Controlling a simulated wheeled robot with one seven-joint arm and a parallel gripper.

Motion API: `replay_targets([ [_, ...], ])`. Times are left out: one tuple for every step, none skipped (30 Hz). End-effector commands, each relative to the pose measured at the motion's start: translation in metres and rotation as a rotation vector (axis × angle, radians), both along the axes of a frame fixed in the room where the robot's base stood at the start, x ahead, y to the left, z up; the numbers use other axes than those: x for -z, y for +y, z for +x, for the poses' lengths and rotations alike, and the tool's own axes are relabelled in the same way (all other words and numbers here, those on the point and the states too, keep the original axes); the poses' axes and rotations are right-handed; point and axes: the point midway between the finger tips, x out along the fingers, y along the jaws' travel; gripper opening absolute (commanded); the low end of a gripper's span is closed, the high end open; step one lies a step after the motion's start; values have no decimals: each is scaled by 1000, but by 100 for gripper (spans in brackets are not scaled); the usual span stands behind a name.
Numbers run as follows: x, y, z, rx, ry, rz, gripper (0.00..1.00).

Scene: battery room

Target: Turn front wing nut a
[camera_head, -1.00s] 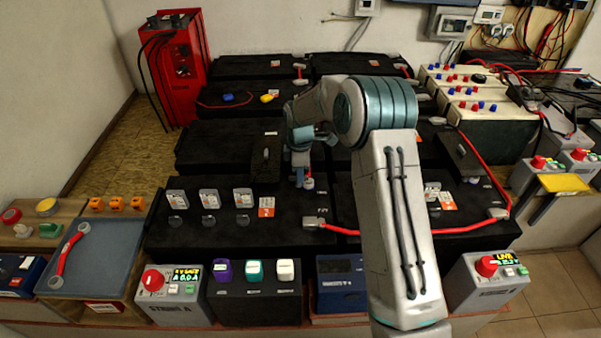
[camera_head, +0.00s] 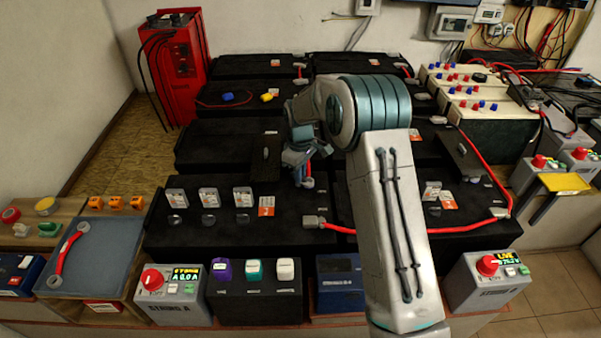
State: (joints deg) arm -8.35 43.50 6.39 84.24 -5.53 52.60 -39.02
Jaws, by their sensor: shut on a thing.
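My gripper (camera_head: 303,182) points down at the black battery (camera_head: 285,222) in the front row, near its back right corner. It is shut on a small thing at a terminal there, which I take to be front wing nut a. The nut itself is mostly hidden by the fingers and too small to make out.
A red cable (camera_head: 400,231) runs from a grey lug (camera_head: 313,222) across the right battery. Small labelled caps (camera_head: 209,198) stand left of my gripper.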

Motion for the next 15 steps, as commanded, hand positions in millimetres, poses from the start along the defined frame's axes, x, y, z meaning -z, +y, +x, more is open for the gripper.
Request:
replay_targets([
  [-1,0,0,43,-2,-1,0],
  [-1,0,0,71,-2,-1,0],
  [-1,0,0,109,-1,0,0],
  [-1,1,0,137,-1,0,0],
  [-1,1,0,165,-1,0,0],
  [-1,1,0,203,-2,0,0],
  [-1,1,0,232,-2,0,0],
  [-1,1,-1,260,-2,0,0],
  [-1,1,-1,298,-2,0,0],
  [-1,1,-1,328,-1,0,0],
  [-1,2,-1,357,-1,0,0],
  [-1,2,-1,395,-1,0,0],
  [-1,2,-1,423,-2,-1,0],
  [-1,2,-1,451,-2,-1,0],
  [-1,2,-1,488,-2,-1,0],
])
